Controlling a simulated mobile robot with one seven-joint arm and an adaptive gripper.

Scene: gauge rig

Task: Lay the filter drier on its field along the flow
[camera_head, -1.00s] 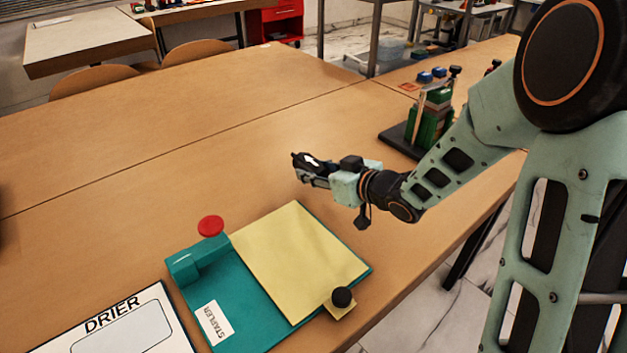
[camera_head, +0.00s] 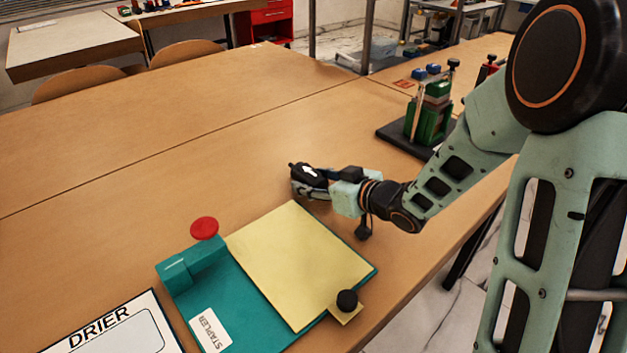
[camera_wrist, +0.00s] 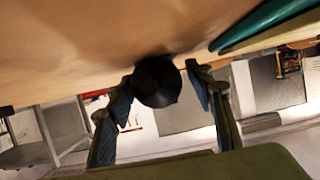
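The filter drier (camera_head: 308,173) is a small black body with a white arrow on top. My gripper (camera_head: 306,182) is shut around it in the head view and holds it over the table, just beyond the far corner of the stapler board. In the wrist view its dark round end (camera_wrist: 157,82) sits between the two fingers of my gripper (camera_wrist: 160,88). The drier's field is the white card marked DRIER (camera_head: 100,327), with a rounded outline, at the lower left. The card is partly cut off by the picture edge, and its visible part is empty.
A teal board (camera_head: 222,297) marked STAPLER, with a yellow pad (camera_head: 300,260), a red disc (camera_head: 204,228) and a black knob (camera_head: 347,300), lies between my gripper and the card. A green device (camera_head: 428,118) stands on a dark base at the right. The table's far left is clear.

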